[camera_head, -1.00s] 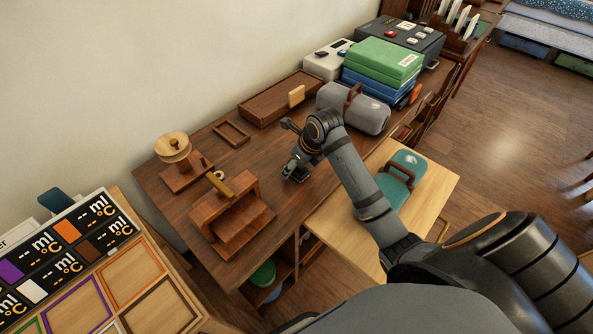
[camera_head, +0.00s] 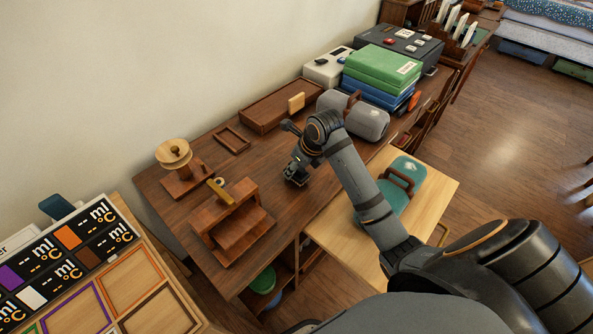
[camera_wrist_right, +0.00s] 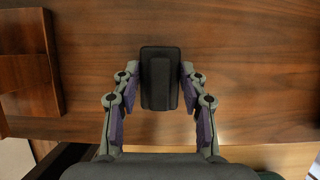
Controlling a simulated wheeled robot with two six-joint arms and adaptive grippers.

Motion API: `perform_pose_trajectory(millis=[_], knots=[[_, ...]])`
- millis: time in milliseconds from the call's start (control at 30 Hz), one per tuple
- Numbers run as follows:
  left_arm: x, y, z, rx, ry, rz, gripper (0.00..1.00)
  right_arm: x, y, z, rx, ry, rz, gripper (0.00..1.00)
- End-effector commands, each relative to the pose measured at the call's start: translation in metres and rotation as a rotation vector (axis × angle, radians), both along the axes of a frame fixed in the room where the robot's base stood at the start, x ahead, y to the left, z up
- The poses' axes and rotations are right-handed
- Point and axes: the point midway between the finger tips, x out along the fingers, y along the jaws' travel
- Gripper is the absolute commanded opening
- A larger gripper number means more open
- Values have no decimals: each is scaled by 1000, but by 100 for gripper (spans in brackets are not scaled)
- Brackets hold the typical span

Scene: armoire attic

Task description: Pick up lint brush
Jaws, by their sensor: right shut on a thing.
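The lint brush (camera_wrist_right: 160,62) shows in the right wrist view as a dark, block-shaped piece above the brown wooden desk top. My right gripper (camera_wrist_right: 161,82) has one finger against each side of it and is shut on it. In the head view my right gripper (camera_head: 297,176) points down at the middle of the desk, close to its surface. The brush is mostly hidden there by the gripper, and I cannot tell whether it touches the desk. My left gripper is not in view.
A wooden stand (camera_head: 236,222) and a spool holder (camera_head: 178,165) are left of the gripper. A wooden tray (camera_head: 275,106) and a grey rounded case (camera_head: 366,118) stand behind it. A teal case (camera_head: 397,192) lies on the lighter board in front. Bare desk surrounds the gripper.

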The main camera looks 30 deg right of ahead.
Motion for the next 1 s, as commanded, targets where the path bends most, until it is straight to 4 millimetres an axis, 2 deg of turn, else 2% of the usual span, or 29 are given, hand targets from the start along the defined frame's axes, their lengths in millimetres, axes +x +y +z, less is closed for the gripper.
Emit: perform_pose_trajectory(millis=[67,167,200,300,433,600,800,1000], knots=[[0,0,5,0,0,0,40,1,0,19,-3,-5,-1,10],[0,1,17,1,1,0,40,-8,-22,45,-13,-2,0,10],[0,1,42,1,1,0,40,-10,-24,57,-7,4,-1,10],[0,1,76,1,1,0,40,-15,-34,73,-5,7,-1,10],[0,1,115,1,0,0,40,-22,-52,93,-7,6,-1,10],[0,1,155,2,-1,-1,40,-37,-91,106,-11,7,-1,10],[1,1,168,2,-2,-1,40,-49,-121,111,-6,3,0,10],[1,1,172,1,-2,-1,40,-52,-130,113,-2,1,1,10]])
